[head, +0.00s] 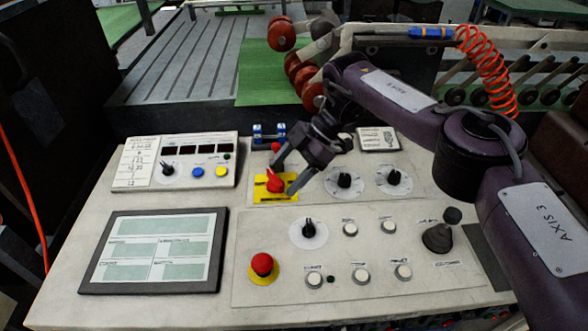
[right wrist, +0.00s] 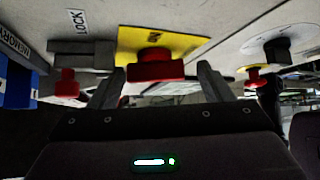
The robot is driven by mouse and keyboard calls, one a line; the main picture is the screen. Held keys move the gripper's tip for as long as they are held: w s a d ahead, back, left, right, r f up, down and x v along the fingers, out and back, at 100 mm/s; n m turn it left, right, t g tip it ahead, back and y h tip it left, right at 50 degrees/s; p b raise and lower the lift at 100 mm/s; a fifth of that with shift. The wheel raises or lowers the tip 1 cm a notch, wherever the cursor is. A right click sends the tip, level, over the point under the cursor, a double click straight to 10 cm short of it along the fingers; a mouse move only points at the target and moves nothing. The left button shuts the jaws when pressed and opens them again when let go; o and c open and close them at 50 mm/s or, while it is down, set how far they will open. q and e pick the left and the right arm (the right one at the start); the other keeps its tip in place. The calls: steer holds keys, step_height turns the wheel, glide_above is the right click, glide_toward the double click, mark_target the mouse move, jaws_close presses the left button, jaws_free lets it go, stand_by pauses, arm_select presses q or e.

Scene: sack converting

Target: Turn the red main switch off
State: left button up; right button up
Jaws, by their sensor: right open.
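The red main switch (head: 274,184) sits on a yellow plate (head: 289,196) on the sloping control panel. In the right wrist view the red switch (right wrist: 156,66) lies between the two fingers, with a visible gap on each side. My right gripper (head: 283,179) is open, its fingertips at either side of the switch handle; the right wrist view shows the open gripper (right wrist: 161,72) too. I cannot tell whether the handle is touched. Part of the yellow plate is hidden behind the gripper. My left gripper is not in view.
A red emergency button (head: 262,264) stands on the lower panel. Black rotary knobs (head: 344,181) sit right of the switch, and a joystick (head: 439,236) farther right. A red part (right wrist: 67,82) by the LOCK label and blue blocks (right wrist: 18,86) are close to the left finger.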

steer(key=shift+s+a+f+n, duration=0.15)
steer(key=shift+s+a, duration=0.1)
steer(key=shift+a, duration=0.2)
steer(key=shift+s+a+f+n, duration=0.1)
steer(key=shift+s+a+n, duration=0.1)
steer(key=shift+a, duration=0.25)
steer(key=shift+w+d+r, duration=0.1)
steer(key=shift+w+d, duration=0.15)
steer(key=shift+d, duration=0.25)
steer(key=shift+w+r, duration=0.15)
steer(key=shift+r, duration=0.1)
steer(key=shift+w+d+r+p, duration=0.3)
steer(key=shift+w+r, duration=0.2)
steer(key=shift+w, duration=0.15)
steer(key=shift+w+d+r, duration=0.15)
steer(key=shift+r, duration=0.05)
steer(key=shift+p+v, duration=0.65)
steer(key=shift+v, duration=0.5)
steer(key=shift+p+v, duration=1.35)
steer(key=shift+v, duration=0.8)
